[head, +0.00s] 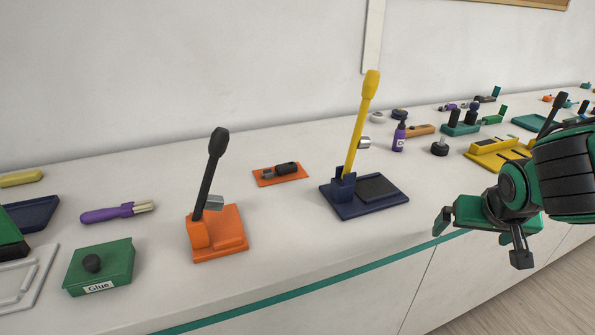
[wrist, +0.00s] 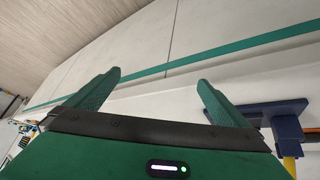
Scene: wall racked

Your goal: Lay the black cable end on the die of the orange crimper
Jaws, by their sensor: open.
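The orange crimper (head: 220,246) stands on the counter left of centre in the head view, its black lever (head: 212,160) raised. A grey block sits at the foot of the lever, above the orange base; the die itself is too small to make out. A small black piece with a grey end (head: 287,168), which looks like the black cable end, lies on a flat orange holder (head: 265,181) behind and right of the crimper. My gripper (head: 482,240) is open and empty in front of the counter's edge, far right of both; its fingers also show in the wrist view (wrist: 160,80).
A navy press with a yellow lever (head: 365,207) stands between the orange crimper and my gripper; it also shows in the wrist view (wrist: 258,110). A green glue box (head: 115,262) and purple brush (head: 105,214) lie left. Counter space before the orange holder is clear.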

